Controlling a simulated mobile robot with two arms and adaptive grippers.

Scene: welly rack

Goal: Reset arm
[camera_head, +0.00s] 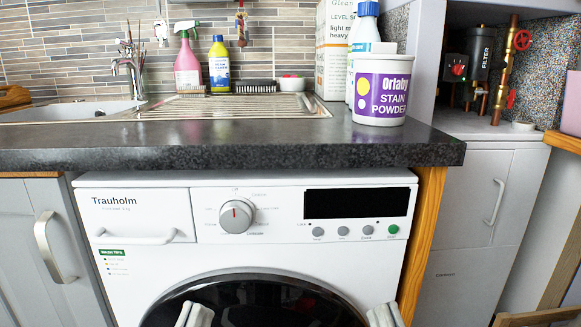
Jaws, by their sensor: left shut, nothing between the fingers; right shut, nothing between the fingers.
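My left gripper (194,314) shows at the bottom edge, left of centre, in front of the dark round door of the washing machine (150,215). Only its pale grey fingertips show; it is shut and empty. My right gripper (384,314) shows at the bottom edge, right of centre, near the right side of the same door. It is also shut and empty, with only its tips in view. Both are well below the worktop. The rest of both arms is out of view.
A dark worktop (230,150) juts out above the machine. On it stand a stain powder tub (381,90), a pink spray bottle (187,65), a yellow bottle (219,65) and a sink (70,112). A wooden post (422,240) and grey cabinet (470,215) stand right.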

